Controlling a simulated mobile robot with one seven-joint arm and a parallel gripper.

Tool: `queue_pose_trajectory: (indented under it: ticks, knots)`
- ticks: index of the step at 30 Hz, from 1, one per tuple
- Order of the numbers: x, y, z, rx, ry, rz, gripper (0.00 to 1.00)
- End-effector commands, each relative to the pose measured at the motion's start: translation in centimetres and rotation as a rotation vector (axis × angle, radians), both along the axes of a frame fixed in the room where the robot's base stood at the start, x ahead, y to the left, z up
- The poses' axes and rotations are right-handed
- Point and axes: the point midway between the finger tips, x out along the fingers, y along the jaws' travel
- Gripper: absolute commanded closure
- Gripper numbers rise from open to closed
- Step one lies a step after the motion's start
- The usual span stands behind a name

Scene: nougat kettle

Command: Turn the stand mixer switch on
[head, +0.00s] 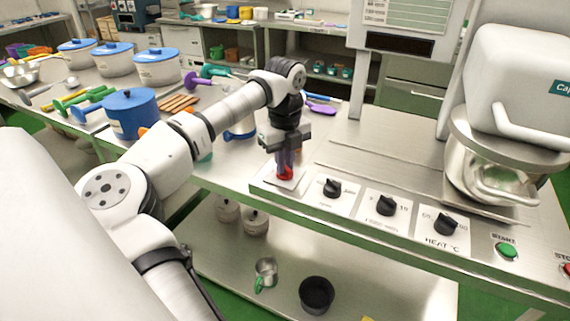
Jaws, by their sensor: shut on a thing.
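The stand mixer (525,80) stands at the right, with a white head, a white handle and a steel bowl (475,175) under it. Its steel control panel runs along the front. A small red switch (286,174) sits on a white plate (291,184) at the panel's left end. My gripper (285,160) points down from above and is shut on the red switch. The fingers hide much of the switch, so I cannot tell which way it is set.
Three black knobs (386,204) line the panel to the right of the switch. A green start button (507,251) is further right, and a red stop button (567,268) is at the picture edge. Blue-lidded pots (158,66) and utensils crowd the left table. A lower shelf (370,285) holds containers.

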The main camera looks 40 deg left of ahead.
Motion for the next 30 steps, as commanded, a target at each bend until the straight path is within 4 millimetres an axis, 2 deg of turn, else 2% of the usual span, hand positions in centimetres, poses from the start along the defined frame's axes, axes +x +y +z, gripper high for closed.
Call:
queue_pose_trajectory:
  ticks: [21, 30]
  knots:
    - [0.06, 0.08, 0.15, 0.003, -0.003, -0.671, 1.0]
    - [0.08, 0.07, 0.18, 0.003, -0.004, -0.892, 1.0]
